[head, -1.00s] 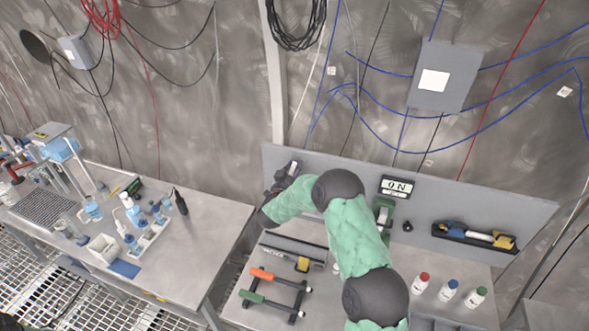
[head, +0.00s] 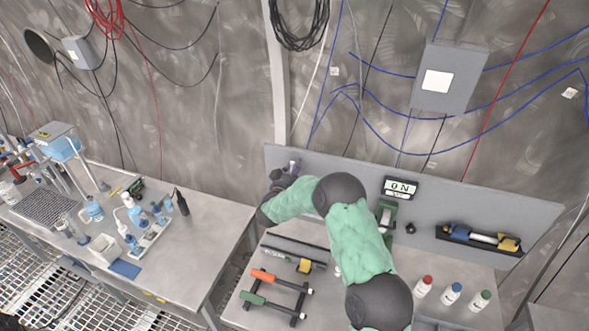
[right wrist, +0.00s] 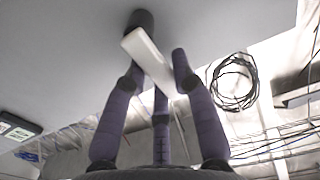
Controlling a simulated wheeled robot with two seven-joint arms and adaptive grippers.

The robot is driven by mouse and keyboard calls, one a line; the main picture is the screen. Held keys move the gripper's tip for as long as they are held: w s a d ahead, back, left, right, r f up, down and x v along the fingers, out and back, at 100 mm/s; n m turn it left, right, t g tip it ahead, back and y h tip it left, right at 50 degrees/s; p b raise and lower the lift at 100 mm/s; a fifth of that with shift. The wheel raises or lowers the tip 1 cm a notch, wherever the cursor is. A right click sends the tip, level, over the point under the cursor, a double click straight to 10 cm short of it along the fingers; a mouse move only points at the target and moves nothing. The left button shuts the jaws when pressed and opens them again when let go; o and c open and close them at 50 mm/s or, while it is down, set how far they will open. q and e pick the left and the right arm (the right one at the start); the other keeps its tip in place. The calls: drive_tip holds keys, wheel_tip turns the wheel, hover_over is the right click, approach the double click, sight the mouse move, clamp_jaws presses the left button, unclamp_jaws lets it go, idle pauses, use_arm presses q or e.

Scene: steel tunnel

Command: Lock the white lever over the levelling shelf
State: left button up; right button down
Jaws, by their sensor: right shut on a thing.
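The white lever (right wrist: 148,56) is a pale flat bar, seen at a slant between the fingers of my right gripper (right wrist: 160,58) in the right wrist view. The right gripper is shut on it. In the head view the right gripper (head: 284,178) is at the left end of the grey upright panel (head: 340,172), and the lever cannot be made out behind the hand. A dark bar with a grey and yellow tool (head: 304,265) lies on the bench below the gripper. I cannot tell which thing is the levelling shelf. My left gripper is not in view.
An ON sign (head: 400,188) and a green device (head: 386,214) are right of my forearm. A dark holder with a blue and yellow tool (head: 483,239) hangs further right.

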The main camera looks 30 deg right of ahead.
drive_tip(key=c, duration=1)
unclamp_jaws()
drive_tip(key=v, duration=1.2)
drive_tip(key=shift+f, duration=0.1)
